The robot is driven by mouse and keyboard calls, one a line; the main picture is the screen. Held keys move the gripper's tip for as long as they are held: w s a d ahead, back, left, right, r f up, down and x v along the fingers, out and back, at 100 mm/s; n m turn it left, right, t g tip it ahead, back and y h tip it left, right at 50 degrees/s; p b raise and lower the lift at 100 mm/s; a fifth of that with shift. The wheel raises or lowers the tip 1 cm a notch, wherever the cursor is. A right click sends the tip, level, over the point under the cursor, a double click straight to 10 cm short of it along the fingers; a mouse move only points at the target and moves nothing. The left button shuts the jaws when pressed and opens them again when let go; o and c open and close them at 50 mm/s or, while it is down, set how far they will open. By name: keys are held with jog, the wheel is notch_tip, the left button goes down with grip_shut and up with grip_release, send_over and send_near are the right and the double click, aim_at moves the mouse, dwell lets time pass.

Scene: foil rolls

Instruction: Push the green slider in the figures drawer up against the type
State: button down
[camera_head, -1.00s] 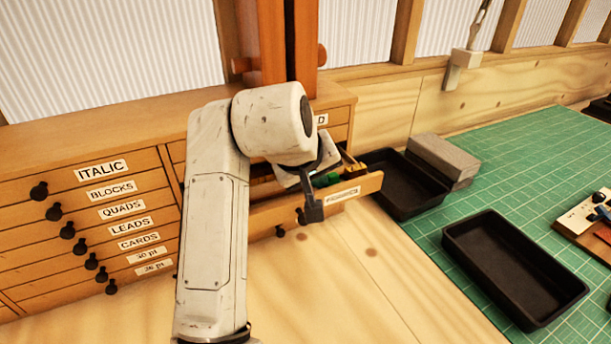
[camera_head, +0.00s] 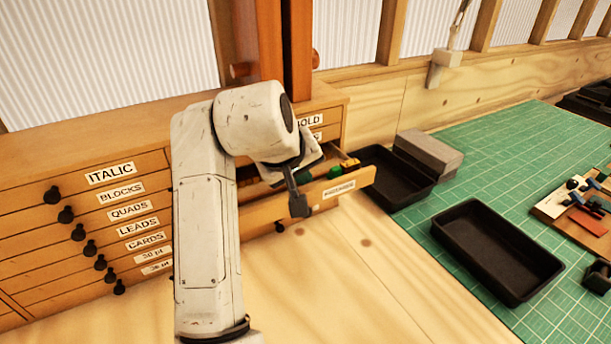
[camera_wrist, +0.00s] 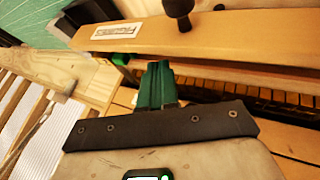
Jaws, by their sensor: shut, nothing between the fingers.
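The figures drawer (camera_head: 322,194) is pulled out of the cabinet; its labelled front also shows in the wrist view (camera_wrist: 215,33). A bright green piece, which I take for the slider (camera_head: 335,172), sits toward the drawer's right end; it shows in the wrist view (camera_wrist: 122,59), partly hidden. The type (camera_wrist: 245,95) is a dark row along the other part of the drawer. My gripper (camera_wrist: 158,68) has dark green fingers, shut together and empty. In the wrist view they appear between the slider and the type. Their contact with anything is unclear. My wrist hides part of the drawer.
The cabinet (camera_head: 110,215) has several labelled, knobbed drawers. A wooden post (camera_head: 270,45) stands behind. A black tray (camera_head: 398,180) and grey block (camera_head: 428,152) are close to the drawer's right end. Another black tray (camera_head: 497,250) lies on the green mat (camera_head: 470,180). Bare wood lies in front.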

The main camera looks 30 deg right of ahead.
jog(key=shift+s+r, duration=0.2)
jog(key=shift+r, duration=0.15)
jog(key=b+v, duration=0.1)
jog(key=v, duration=0.6)
jog(key=shift+a+r, duration=0.15)
jog(key=shift+a, duration=0.1)
jog(key=shift+s, duration=0.1)
